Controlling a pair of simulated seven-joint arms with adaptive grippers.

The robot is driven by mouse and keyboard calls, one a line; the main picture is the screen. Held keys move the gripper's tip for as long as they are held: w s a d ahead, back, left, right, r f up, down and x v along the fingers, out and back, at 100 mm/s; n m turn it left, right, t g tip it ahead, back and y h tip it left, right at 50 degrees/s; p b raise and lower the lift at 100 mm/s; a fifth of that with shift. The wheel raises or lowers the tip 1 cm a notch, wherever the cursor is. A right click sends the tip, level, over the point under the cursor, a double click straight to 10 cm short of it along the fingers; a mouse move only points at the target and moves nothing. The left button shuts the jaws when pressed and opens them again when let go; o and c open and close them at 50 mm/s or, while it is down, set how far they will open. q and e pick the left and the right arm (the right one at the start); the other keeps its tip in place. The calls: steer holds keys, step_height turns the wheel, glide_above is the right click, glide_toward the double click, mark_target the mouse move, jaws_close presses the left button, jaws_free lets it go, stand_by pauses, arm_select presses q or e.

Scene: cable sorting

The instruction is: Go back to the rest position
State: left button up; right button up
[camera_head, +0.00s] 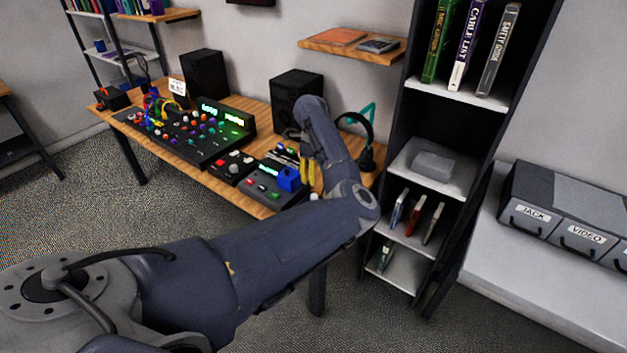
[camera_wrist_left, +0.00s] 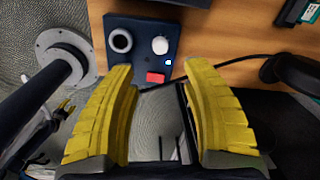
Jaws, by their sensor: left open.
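My left gripper (camera_head: 309,174) is over the front right edge of the wooden table (camera_head: 252,206) in the head view, mostly hidden by my own arm. Its yellow fingers show in the left wrist view (camera_wrist_left: 159,70), spread apart with nothing held between them. Beyond the fingertips is a dark blue device (camera_wrist_left: 140,42) with a white knob, a dark ring and a red button. Coloured cables (camera_head: 155,105) sit at the left end of the mixer (camera_head: 195,130). My right gripper is in neither view.
Small devices (camera_head: 265,187), two black speakers (camera_head: 204,73) and headphones (camera_head: 366,150) stand on the table. A black shelf unit (camera_head: 408,120) rises close to the right of my arm. Boxes labelled JACK (camera_head: 530,215) and VIDEO (camera_head: 582,236) sit on a white surface further right.

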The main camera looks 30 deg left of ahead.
arm_select(q)
steer(key=shift+r, duration=0.25)
stand_by(0.3)
